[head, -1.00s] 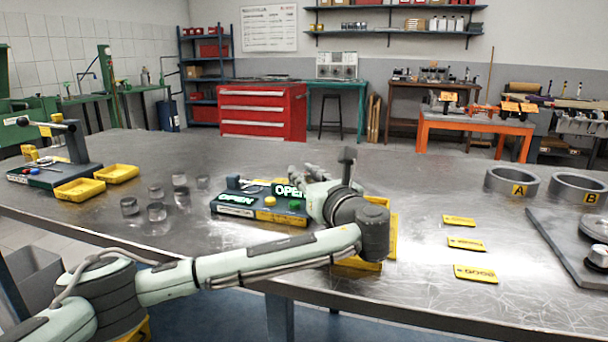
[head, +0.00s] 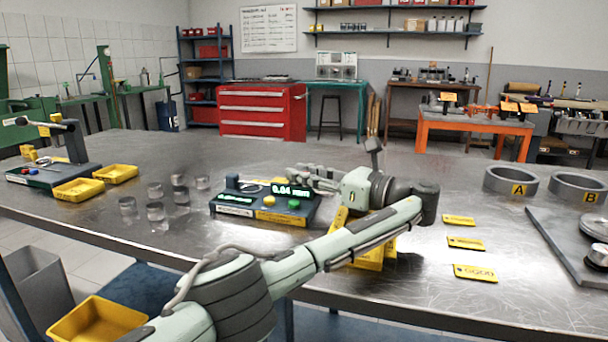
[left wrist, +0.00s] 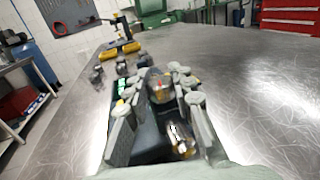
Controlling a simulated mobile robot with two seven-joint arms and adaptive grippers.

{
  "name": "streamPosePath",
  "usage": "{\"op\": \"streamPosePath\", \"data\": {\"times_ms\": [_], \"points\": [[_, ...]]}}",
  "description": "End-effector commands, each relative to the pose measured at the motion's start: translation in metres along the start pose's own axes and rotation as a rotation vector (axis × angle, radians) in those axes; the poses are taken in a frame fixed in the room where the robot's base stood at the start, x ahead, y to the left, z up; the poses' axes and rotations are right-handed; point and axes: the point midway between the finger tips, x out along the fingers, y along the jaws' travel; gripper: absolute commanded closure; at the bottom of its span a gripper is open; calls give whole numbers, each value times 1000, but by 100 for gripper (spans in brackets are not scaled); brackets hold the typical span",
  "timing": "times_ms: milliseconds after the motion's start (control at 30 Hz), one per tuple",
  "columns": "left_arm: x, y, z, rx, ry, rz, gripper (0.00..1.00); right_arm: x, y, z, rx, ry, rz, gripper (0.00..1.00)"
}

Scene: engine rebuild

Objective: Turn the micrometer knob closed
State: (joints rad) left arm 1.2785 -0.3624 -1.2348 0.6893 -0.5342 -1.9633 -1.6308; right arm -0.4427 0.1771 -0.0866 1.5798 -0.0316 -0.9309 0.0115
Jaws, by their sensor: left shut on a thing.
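The micrometer station (head: 262,212) is a dark blue box near the middle of the bench in the head view, with green-lit displays, a yellow button and a green button. Its upper display reads about 0.04 mm; the lower one is too blurred to read. My left gripper (head: 300,178) reaches in from the right of the station. In the left wrist view, the gripper's fingers (left wrist: 160,95) stand on both sides of the rounded grey micrometer knob (left wrist: 160,87) and are shut on it. The fingers hide the knob in the head view. My right gripper is out of view.
Several clear cylinders (head: 156,211) stand left of the station. Yellow trays (head: 78,189) lie farther left. Yellow label plates (head: 466,243) and rings A (head: 511,181) and B (head: 577,187) are at right.

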Motion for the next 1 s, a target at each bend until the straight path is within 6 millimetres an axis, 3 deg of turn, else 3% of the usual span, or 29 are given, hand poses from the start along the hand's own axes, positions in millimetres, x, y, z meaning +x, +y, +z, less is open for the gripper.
{"op": "streamPosePath", "data": {"times_ms": [467,500,633,1000], "points": [[1,0,1,-2,-2,10,100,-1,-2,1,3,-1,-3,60],[1,0,1,-2,-2,10,73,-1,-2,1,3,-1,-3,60],[1,0,1,-2,-2,10,56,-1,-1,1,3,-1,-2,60],[1,0,5,-2,-1,9,55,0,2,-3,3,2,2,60]]}}
